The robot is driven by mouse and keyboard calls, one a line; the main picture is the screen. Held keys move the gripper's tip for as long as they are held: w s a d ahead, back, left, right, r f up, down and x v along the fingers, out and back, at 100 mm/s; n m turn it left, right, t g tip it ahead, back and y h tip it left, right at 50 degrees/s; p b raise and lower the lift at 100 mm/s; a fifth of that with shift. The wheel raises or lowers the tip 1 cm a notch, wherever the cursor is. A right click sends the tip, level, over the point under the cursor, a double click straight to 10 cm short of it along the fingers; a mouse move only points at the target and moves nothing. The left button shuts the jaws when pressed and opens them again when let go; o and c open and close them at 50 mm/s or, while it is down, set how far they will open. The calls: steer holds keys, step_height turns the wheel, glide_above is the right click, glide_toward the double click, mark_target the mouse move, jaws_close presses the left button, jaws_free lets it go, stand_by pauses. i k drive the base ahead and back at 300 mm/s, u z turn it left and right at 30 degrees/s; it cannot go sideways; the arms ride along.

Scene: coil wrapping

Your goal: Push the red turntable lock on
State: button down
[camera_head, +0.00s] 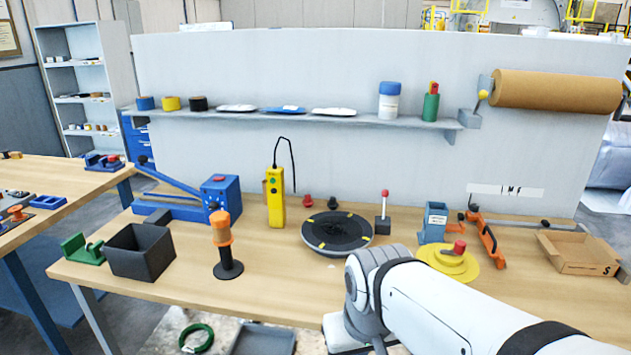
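A black round turntable (327,247) with yellow marks on its rim lies on the wooden workbench, near the middle. My white arm reaches in from the lower right and bends down in front of the turntable. My gripper does not show.
A yellow disc with a red knob (459,247) lies right of the turntable beside my arm. A yellow pendant (275,198), an orange-handled tool (222,232) and a black bin (140,252) stand left. A blue holder (435,221) and cardboard tray (578,254) are right. Bare bench lies front-left.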

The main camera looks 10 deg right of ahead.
mark_target(385, 193)
steer(key=z, duration=0.1)
steer(key=i, duration=1)
steer(key=z, duration=0.6)
steer(key=k, duration=0.9)
steer(key=z, duration=0.15)
steer(key=i, duration=0.9)
steer(key=u, duration=0.1)
